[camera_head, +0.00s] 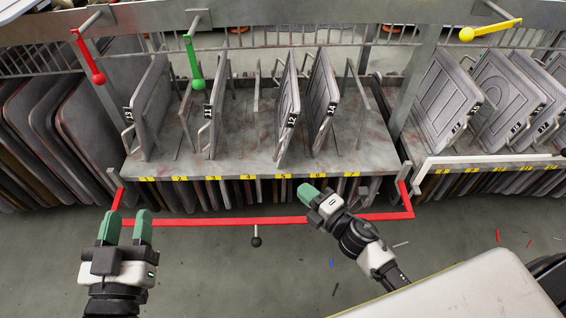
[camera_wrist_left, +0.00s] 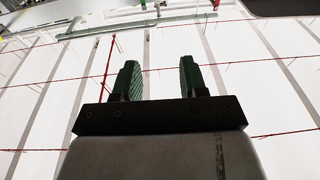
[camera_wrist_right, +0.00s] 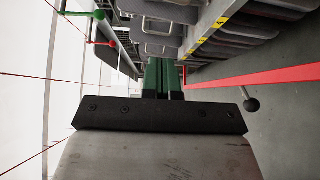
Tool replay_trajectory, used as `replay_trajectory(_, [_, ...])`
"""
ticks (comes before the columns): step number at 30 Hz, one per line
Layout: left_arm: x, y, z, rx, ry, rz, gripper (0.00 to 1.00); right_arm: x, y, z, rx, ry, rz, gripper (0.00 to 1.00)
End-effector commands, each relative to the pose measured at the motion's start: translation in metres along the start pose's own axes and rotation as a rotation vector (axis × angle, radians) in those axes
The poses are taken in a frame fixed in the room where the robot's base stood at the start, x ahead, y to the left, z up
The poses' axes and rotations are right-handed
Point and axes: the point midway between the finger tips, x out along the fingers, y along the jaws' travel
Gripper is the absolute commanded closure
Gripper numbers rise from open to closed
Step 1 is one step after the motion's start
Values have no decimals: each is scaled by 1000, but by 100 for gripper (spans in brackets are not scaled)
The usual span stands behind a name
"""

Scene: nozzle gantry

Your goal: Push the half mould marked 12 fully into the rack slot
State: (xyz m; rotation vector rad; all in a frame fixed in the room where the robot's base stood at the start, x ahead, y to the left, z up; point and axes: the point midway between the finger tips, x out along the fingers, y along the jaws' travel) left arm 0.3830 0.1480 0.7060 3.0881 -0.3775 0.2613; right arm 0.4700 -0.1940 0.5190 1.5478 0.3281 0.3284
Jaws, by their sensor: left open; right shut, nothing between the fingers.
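The half mould marked 12 (camera_head: 288,98) is a grey ribbed plate standing upright in the rack (camera_head: 245,160), above the yellow label 5. Its number tag faces the front. I cannot tell how deep it sits in the slot. My right gripper (camera_head: 309,193) is shut and empty, in front of and below the rack's front edge, near the red bar. Its green fingers show together in the right wrist view (camera_wrist_right: 162,78). My left gripper (camera_head: 126,228) is open and empty at the lower left, well away from mould 12. Its spread fingers show in the left wrist view (camera_wrist_left: 158,80).
A red bar (camera_head: 210,222) with a hanging black knob (camera_head: 256,242) runs across the rack front. Mould 11 (camera_head: 217,112) stands to the left, another mould (camera_head: 321,92) close to the right of 12. Red, green and yellow (camera_head: 490,29) knobbed levers hang above. The floor ahead is mostly clear.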

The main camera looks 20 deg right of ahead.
Motion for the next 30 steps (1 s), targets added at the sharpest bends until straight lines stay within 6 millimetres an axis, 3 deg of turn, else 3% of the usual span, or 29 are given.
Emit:
replay_trajectory(14, [-2,6,-32,-9,278,15,57,96,1,0,-4,2,3,100])
replay_trajectory(21, [-10,9,-52,-17,452,22,57,113,-1,23,-3,1,0,100])
replay_trajectory(30, [-13,10,-59,-19,511,25,57,119,0,28,-2,1,-1,100])
